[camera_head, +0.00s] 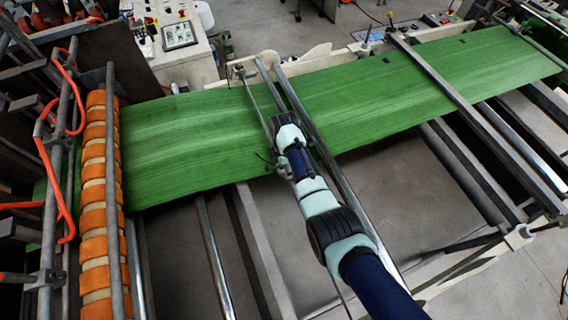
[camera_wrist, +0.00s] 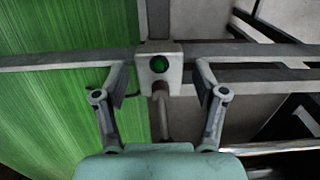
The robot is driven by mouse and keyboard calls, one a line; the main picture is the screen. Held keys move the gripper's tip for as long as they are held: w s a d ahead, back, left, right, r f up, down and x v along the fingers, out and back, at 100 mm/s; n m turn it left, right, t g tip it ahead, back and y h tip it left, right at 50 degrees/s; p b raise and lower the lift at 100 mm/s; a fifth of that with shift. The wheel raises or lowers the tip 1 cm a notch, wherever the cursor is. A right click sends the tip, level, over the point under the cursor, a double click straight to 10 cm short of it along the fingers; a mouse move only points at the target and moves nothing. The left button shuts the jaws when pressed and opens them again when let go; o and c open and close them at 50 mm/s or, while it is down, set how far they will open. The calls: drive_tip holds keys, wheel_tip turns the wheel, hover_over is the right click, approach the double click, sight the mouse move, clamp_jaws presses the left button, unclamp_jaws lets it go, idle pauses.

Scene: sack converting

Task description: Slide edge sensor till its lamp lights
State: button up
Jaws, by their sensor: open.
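The edge sensor (camera_wrist: 172,78) is a small pale block on a grey cross rail (camera_wrist: 66,60), seen in the wrist view. Its round lamp (camera_wrist: 159,63) looks dark green; I cannot tell for sure whether it is lit. A short stem projects from the block toward my gripper. My gripper (camera_wrist: 160,88) is open, with one finger on each side of the stem and block, with gaps showing. The green sack web (camera_wrist: 60,110) lies left of and below the sensor, its edge running near the block. In the head view, my arm hides the sensor.
In the head view, the green web (camera_head: 190,145) runs across the machine from an orange-banded roller (camera_head: 95,200). Metal bars (camera_head: 325,150) cross above it. A control panel (camera_head: 178,37) stands at the back left. Open frame bars (camera_head: 215,255) lie at the front.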

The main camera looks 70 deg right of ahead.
wheel_tip(320, 180, up, 12)
idle(0.3)
drive_tip(key=shift+w+a, duration=0.1)
